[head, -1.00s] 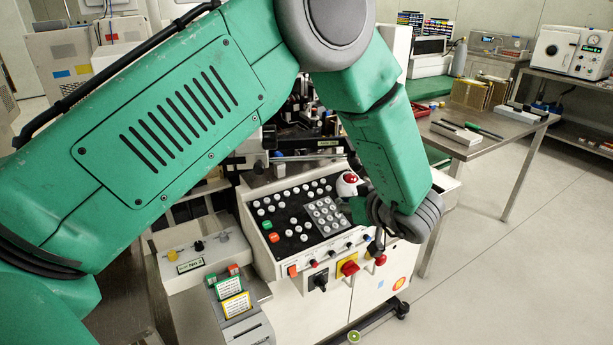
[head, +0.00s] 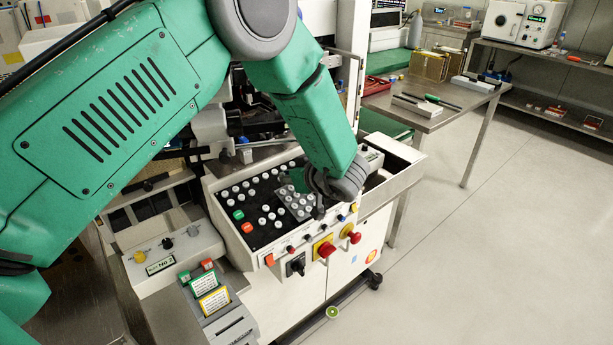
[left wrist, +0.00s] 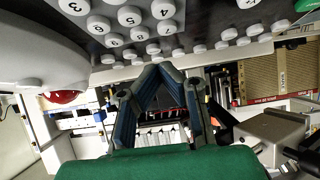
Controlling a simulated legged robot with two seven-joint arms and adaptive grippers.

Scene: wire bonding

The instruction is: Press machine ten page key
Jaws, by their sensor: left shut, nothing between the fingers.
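The machine's black control panel (head: 258,232) carries several rows of round white keys, with a grey number keypad (head: 296,204) at its right part. In the left wrist view, numbered white keys (left wrist: 129,16) show at the top. Which key is the page key I cannot tell. My left gripper (head: 296,182) is over the panel at the keypad's back edge, partly hidden by my wrist. In the left wrist view its fingertips (left wrist: 158,69) meet, shut and empty, close below the lower key rows. Whether they touch a key I cannot tell. My right gripper is not in view.
Red and yellow knobs (head: 325,250) and a black switch (head: 296,265) line the panel's front. A switch box (head: 165,262) and card holder (head: 213,301) stand at left. A metal table (head: 428,115) with tools stands behind right. The floor at right is clear.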

